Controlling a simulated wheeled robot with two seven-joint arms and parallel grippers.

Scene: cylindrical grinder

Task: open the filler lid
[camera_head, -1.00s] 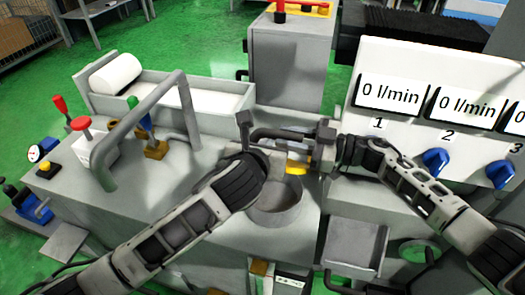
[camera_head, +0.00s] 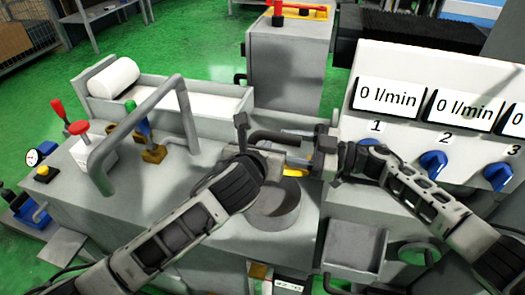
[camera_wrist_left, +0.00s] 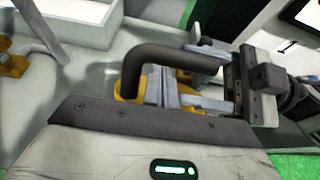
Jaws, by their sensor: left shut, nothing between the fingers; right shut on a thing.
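A round grey cylinder (camera_head: 272,212) stands on the machine top under my left wrist; I cannot tell whether its top is the filler lid. A dark bent bar (camera_head: 280,138) lies behind my grippers and fills the middle of the left wrist view (camera_wrist_left: 180,60). A yellow part (camera_head: 297,170) shows just below the fingers, partly hidden. My left gripper (camera_head: 282,160) is shut and empty, its fingertips (camera_wrist_left: 165,90) in front of the bar.
A grey bent pipe (camera_head: 140,115), levers and a red knob (camera_head: 79,128) stand left on the machine. A panel with flow displays and blue knobs (camera_head: 433,163) rises at the right. The machine top in front of the bent pipe is bare.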

